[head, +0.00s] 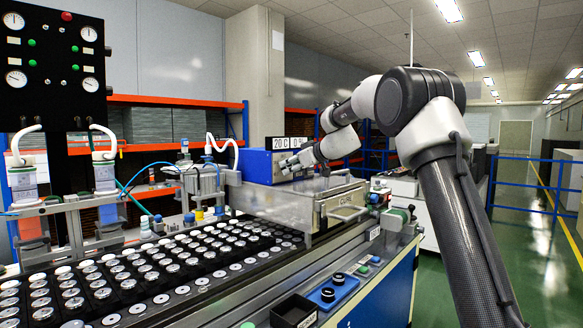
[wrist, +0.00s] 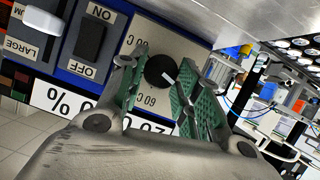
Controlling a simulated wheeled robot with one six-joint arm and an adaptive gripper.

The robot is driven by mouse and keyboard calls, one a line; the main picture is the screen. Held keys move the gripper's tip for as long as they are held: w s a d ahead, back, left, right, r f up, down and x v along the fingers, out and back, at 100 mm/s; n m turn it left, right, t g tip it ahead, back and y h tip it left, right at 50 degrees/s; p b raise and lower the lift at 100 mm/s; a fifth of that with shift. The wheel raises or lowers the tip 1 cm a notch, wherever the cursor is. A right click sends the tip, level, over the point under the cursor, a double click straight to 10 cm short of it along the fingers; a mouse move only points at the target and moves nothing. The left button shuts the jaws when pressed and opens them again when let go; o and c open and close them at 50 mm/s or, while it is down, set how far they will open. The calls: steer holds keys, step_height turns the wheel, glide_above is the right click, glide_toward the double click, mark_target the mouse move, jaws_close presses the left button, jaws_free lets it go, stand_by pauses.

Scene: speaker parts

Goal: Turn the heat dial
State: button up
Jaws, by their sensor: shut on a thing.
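The heat dial (wrist: 158,70) is a round black knob with a white pointer mark, on a pale plate marked 0 C and 60 C. My gripper (wrist: 160,75) has its green-padded fingers on either side of the dial, shut on it. In the head view my gripper (head: 289,164) reaches from the right to the front of the blue control box (head: 254,166). The dial is hidden there behind the gripper. A display sign (head: 283,143) on top of the box reads 20 C and 0 %.
An ON/OFF rocker switch (wrist: 92,38) and a white lever (wrist: 45,20) by a LARGE label sit beside the dial. A metal CURE box (head: 340,208) stands below my arm. A tray of speaker parts (head: 130,275) fills the lower left. Green floor is clear at right.

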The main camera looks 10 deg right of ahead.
steer(key=o, duration=1)
steer(key=shift+o, duration=0.2)
steer(key=shift+r, duration=0.1)
steer(key=v, duration=1.2)
steer(key=shift+s+a, duration=0.1)
